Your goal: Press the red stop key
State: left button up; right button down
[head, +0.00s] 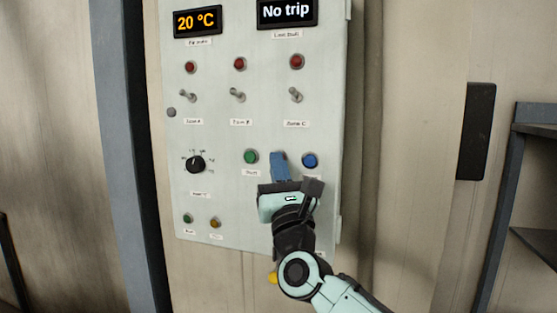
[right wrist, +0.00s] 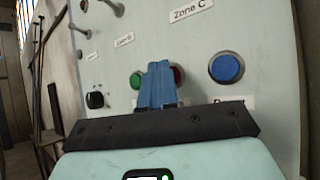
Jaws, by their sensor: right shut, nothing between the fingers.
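The red stop key (right wrist: 179,76) shows in part in the right wrist view, between a green key (right wrist: 136,81) and a blue key (right wrist: 226,68). In the head view it is hidden behind my right gripper. My right gripper (head: 279,158) is shut with nothing in it, its blue fingers in front of the panel between the green key (head: 251,157) and the blue key (head: 310,160). In the right wrist view the shut fingers (right wrist: 158,80) overlap the red key's left part. I cannot tell whether they touch it. My left gripper is not in view.
The pale control panel (head: 225,205) carries red lamps, toggle switches (head: 238,95), a black dial (head: 196,163), small green and amber keys low down, and displays reading "20 °C" (head: 197,21) and "No trip" (head: 287,11). A dark handle (head: 477,130) and a shelf (head: 535,130) are at right.

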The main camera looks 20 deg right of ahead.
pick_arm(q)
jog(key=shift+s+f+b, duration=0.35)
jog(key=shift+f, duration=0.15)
pick_arm(e)
jog(key=shift+s+a, duration=0.4)
jog(key=shift+s, duration=0.25)
jog(key=shift+w, duration=0.1)
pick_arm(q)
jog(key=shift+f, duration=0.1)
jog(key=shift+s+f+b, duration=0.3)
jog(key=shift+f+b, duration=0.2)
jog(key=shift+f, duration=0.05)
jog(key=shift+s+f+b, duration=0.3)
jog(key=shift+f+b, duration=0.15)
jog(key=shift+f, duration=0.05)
pick_arm(e)
jog(key=shift+s+a, duration=0.45)
jog(key=shift+s, duration=0.25)
jog(key=shift+s+a, duration=0.5)
jog(key=shift+s, duration=0.25)
jog(key=shift+s+a, duration=0.45)
jog(key=shift+s, duration=0.25)
